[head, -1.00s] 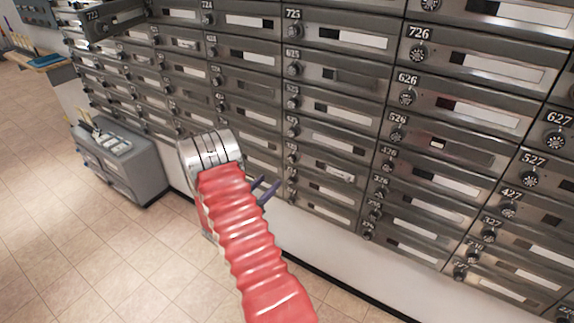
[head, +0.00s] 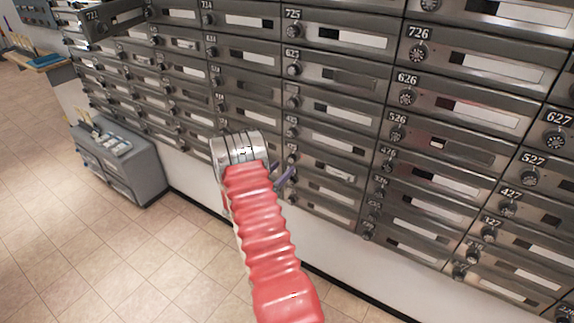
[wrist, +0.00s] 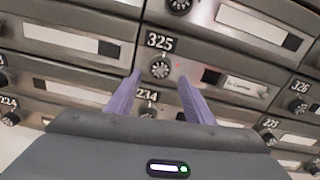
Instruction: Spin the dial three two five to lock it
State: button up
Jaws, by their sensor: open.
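The mailbox door marked 325 (wrist: 222,82) is near the middle of the wrist view, shut, with a white name label. Its round black dial (wrist: 160,69) sits just under the number, and a small red light shows to its right. My gripper (wrist: 159,78) is open and empty. Its two purple fingers point at the door, with the dial in the gap between their tips. The fingers seem short of the dial, though the exact distance is hard to tell. In the head view my gripper (head: 284,179) is in front of the lower 725 column, small and partly behind my wrist.
Rows of similar mailboxes with dials fill the wall, including 326 (wrist: 299,88) close at right. One mailbox door marked 72-something (head: 110,22) stands out at upper left. A grey cabinet (head: 135,168) stands at left. The tiled floor (head: 130,255) is clear.

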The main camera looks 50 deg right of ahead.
aim_at(290, 161)
jog(key=shift+w+d, duration=0.2)
jog(key=shift+d, duration=2)
jog(key=c, duration=1)
